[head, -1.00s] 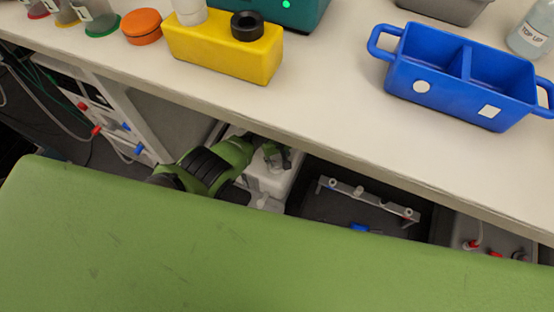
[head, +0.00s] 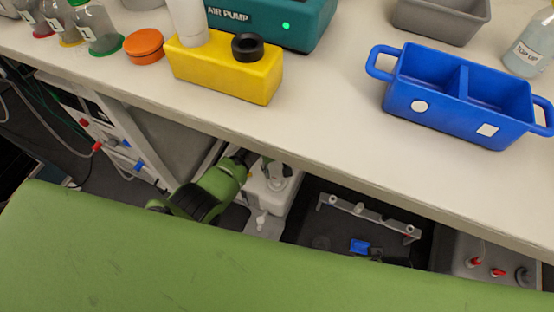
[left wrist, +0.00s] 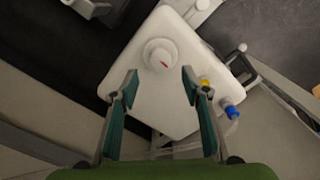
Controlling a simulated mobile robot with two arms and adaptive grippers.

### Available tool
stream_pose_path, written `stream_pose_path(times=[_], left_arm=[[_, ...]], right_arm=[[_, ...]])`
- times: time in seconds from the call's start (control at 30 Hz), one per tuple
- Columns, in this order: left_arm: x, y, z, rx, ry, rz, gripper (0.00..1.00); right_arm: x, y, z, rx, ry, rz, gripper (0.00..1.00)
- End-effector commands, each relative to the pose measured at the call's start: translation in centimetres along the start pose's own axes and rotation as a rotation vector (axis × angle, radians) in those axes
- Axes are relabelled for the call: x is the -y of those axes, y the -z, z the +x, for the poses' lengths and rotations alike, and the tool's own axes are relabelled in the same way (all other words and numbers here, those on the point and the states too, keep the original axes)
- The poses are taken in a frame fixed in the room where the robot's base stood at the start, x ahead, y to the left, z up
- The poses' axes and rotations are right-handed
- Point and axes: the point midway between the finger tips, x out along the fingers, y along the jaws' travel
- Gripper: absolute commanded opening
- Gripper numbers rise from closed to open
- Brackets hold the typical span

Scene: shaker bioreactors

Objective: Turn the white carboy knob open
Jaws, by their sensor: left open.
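The white carboy (head: 272,202) stands under the bench, partly hidden by my left arm in the head view. In the left wrist view the carboy's flat top (left wrist: 155,108) fills the middle, with a round white knob (left wrist: 161,54) bearing a small red mark. My left gripper (left wrist: 160,84) is open, its two fingers over the carboy top. The knob lies just beyond the fingertips, roughly centred between them, with nothing held. In the head view the left gripper (head: 258,165) is small and partly hidden beside the knob. My right gripper is not in view.
The bench edge (head: 330,173) overhangs the carboy. A yellow and a blue fitting (left wrist: 231,112) sit at the carboy's right side in the wrist view. A grey rail (head: 365,211) and a blue piece (head: 360,246) lie to the right. A blue caddy (head: 455,100) stands on the bench.

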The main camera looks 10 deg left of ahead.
Motion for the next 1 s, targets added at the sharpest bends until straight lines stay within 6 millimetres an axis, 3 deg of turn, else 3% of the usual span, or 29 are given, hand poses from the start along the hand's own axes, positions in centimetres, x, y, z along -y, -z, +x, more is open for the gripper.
stream_pose_path(times=[0.2, 0.4, 1.0], left_arm=[[0.0, 0.1, -3.6, -0.003, -0.002, 0.0, 0.43], [0.0, 0.0, -5.2, -0.001, 0.0, -0.001, 0.43], [0.1, -0.1, -5.4, 0.0, 0.001, 0.0, 0.43]], right_arm=[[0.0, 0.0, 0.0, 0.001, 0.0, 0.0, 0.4], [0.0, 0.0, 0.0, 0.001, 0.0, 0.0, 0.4], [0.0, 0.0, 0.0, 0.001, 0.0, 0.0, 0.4]])
